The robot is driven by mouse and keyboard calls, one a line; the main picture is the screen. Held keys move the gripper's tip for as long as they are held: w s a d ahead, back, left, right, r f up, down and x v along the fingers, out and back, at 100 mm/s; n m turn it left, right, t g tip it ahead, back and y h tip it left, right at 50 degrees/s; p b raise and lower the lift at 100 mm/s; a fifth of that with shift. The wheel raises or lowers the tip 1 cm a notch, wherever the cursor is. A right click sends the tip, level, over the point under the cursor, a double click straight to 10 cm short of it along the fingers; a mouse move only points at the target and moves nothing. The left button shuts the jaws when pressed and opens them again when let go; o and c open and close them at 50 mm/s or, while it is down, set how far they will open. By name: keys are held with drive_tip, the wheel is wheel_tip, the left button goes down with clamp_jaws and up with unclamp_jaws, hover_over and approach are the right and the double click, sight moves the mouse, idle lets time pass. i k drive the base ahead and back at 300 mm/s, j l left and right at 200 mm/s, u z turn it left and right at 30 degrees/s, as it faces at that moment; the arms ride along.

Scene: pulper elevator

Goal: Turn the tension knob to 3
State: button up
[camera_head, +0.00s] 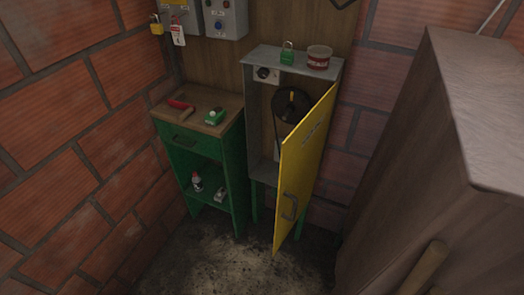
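A grey metal cabinet (300,58) stands against the back wall with its yellow door (308,150) swung open to the right. A small dark knob on a pale plate (263,74) sits at the upper left inside the cabinet. It looks like the tension knob, but its numbers and pointer are too small to read. A large dark round wheel (282,106) with a yellowish centre is below and right of it, partly covered by the door. My gripper is not in view.
A green stand (233,160) with a drawer, holding a red-handled tool (181,105) and a green-white item (215,116), is left of the cabinet. Control boxes (225,18) hang above. A large brown wooden block (440,165) crowds the right. The dark floor in front is clear.

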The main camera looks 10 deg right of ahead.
sight(263, 73)
drive_tip(key=i+j, duration=0.1)
drive_tip(key=j, duration=0.25)
drive_tip(key=i+j, duration=0.15)
drive_tip(key=j, duration=0.2)
drive_tip(key=i+j+u, duration=0.1)
drive_tip(key=j, duration=0.2)
drive_tip(key=i+j, duration=0.15)
drive_tip(key=j, duration=0.2)
drive_tip(key=i+j, duration=0.15)
drive_tip(key=j, duration=0.2)
